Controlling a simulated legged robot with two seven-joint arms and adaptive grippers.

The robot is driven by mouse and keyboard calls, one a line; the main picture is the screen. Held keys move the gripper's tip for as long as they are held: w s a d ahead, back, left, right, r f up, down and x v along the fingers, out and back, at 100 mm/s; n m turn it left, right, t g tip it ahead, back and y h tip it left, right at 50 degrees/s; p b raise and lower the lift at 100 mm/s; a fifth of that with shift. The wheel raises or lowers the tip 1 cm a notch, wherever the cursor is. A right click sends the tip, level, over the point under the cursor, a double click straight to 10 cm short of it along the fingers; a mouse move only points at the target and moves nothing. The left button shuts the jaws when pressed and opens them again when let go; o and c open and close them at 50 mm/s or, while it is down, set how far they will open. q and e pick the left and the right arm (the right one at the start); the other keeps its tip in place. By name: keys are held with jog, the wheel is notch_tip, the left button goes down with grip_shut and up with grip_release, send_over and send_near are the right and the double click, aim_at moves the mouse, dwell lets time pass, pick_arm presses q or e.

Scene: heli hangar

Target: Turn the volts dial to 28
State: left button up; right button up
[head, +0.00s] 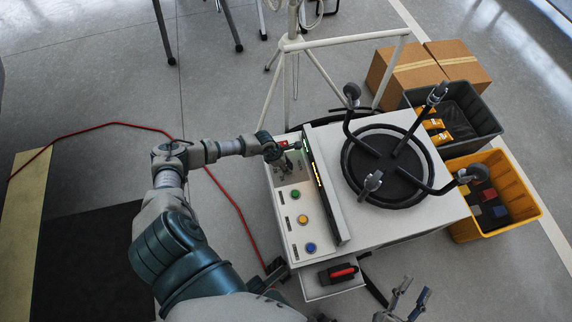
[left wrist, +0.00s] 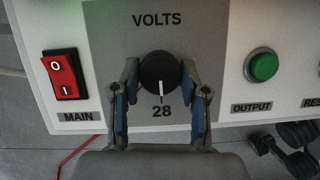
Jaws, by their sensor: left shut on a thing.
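The volts dial (left wrist: 160,72) is a black round knob with a white pointer line, under the word VOLTS. Its pointer points straight down in the left wrist view, at the printed 28 (left wrist: 161,111). My left gripper (left wrist: 160,82) is shut on the dial, one blue-padded finger on each side. In the head view my left gripper (head: 284,160) is at the far end of the white power unit's panel (head: 300,222), and it hides the dial there. My right gripper (head: 403,299) is at the bottom edge of the head view, its fingers apart, away from the unit.
A red MAIN switch (left wrist: 64,75) and a green OUTPUT button (left wrist: 262,66) flank the dial. Yellow (head: 302,219) and blue (head: 310,247) buttons sit nearer on the panel. Grey (head: 487,122) and yellow (head: 530,205) crates stand to the right.

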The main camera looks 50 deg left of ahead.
pick_arm(q)
jog(key=o, duration=1)
jog(key=shift+w+d+r, duration=0.1)
jog(key=shift+w+r, duration=0.1)
jog(key=shift+w, duration=0.15)
jog(key=shift+o, duration=0.7)
jog(key=shift+s+f, duration=0.1)
jog(key=shift+s+a+r, duration=0.2)
jog(key=shift+r, duration=0.1)
jog(key=v, duration=1.1)
